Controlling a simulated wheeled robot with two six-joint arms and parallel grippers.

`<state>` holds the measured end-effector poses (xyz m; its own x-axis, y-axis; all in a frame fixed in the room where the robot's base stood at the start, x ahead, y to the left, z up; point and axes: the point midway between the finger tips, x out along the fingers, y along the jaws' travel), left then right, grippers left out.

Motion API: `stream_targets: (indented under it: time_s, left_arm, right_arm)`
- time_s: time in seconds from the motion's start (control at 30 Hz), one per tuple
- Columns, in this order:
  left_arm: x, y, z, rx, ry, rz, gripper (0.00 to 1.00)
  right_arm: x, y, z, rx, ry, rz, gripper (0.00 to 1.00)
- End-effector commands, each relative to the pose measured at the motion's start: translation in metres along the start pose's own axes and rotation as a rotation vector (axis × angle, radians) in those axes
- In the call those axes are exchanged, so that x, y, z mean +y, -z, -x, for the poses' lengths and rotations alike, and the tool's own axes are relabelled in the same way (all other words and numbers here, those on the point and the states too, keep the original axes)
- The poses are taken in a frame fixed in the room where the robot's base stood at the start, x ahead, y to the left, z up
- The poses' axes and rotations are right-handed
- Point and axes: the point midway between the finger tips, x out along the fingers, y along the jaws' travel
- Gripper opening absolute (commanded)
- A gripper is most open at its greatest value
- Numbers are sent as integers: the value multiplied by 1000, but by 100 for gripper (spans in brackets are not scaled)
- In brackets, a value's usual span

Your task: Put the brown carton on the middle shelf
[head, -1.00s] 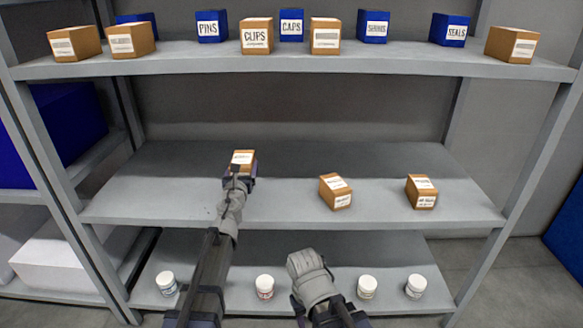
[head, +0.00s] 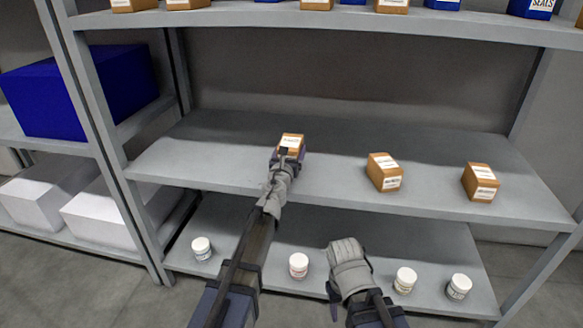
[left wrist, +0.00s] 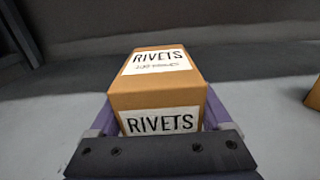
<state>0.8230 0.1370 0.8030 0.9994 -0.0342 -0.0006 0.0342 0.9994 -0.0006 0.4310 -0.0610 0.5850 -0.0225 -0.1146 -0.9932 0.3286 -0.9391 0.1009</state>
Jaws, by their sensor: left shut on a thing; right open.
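A brown carton (head: 291,141) with a white label is at the middle shelf (head: 220,160), left of two other cartons there. In the left wrist view the carton (left wrist: 158,88) reads RIVETS on its top and front. My left gripper (head: 288,156) is shut on it, with a finger on each side. The carton looks level and at or very near the shelf surface; I cannot tell whether it touches.
Two brown cartons (head: 384,172) and (head: 481,183) stand right of the held one on the middle shelf. Cartons and blue boxes line the top shelf (head: 330,23). Several white jars (head: 299,265) stand on the lower shelf. The middle shelf is bare to the left.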

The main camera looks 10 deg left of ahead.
Motion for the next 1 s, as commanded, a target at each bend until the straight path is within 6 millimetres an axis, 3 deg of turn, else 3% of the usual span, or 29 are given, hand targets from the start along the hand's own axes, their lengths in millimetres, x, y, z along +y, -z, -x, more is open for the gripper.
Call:
stream_targets:
  time_s: [0.17,0.47,0.9,0.93,1.0]
  left_arm:
    - [0,4,0,0,0,0,5]
    - [0,37,0,0,0,-1,5]
    - [0,41,0,0,0,-1,5]
    - [0,40,0,0,0,-1,85]
    - [0,39,0,0,0,-1,92]
  right_arm:
    - [0,0,-4,0,-1,0,50]
    - [-2,2,-37,0,-6,2,50]
    - [-3,2,-40,1,-6,3,50]
    - [-3,2,-39,1,-6,3,50]
    - [-3,2,-39,1,-6,3,50]
